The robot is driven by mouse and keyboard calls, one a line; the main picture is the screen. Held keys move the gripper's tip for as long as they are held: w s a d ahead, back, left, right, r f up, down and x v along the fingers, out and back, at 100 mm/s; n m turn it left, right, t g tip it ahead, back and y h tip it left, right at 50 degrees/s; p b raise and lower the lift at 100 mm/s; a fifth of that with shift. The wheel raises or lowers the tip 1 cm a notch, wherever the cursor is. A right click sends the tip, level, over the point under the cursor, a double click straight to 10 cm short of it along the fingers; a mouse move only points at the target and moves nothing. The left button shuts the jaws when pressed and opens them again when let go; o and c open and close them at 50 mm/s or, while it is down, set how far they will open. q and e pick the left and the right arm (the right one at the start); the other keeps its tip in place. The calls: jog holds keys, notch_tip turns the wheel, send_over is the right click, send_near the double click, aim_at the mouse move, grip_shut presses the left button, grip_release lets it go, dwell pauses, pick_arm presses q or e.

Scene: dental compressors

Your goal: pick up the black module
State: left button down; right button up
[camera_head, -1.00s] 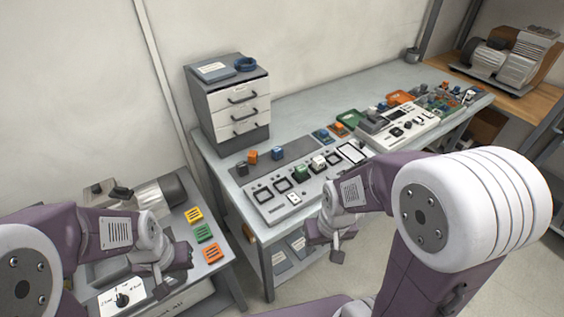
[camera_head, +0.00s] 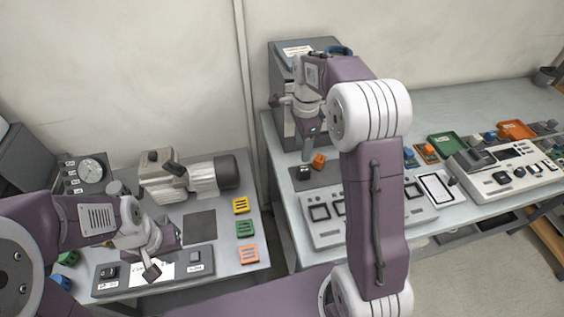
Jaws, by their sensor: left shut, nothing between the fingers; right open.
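The black module (camera_head: 303,173) is a small dark block on the left of the right-hand bench, on a dark mat beside an orange module (camera_head: 318,161). My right gripper (camera_head: 307,150) is open above and just behind the black module, with a finger pointing down near it. I see no contact, and the arm hides part of the bench to the right. My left gripper (camera_head: 152,268) is shut and empty over the left bench, above a grey control panel (camera_head: 185,272), far from the black module.
A grey drawer cabinet (camera_head: 283,70) stands behind my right gripper.

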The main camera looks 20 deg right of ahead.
aim_at(303, 169)
jog(key=shift+s+d+f, duration=0.2)
jog(key=shift+s+f, duration=0.1)
jog(key=shift+s, duration=0.1)
jog(key=shift+s+r, duration=0.1)
jog(key=shift+s, duration=0.3)
notch_tip(303, 169, down, 4)
jog(key=shift+w+r, duration=0.1)
jog(key=shift+r, duration=0.1)
jog(key=shift+w+f, duration=0.15)
jog(key=f, duration=0.3)
jog(key=f+b, duration=0.1)
jog(key=shift+s+a+f, duration=0.15)
jog(key=shift+s+f, duration=0.1)
jog(key=shift+s, duration=0.15)
jog(key=shift+w+f, duration=0.15)
jog(key=shift+f, duration=0.15)
jog(key=shift+r, duration=0.1)
grip_shut()
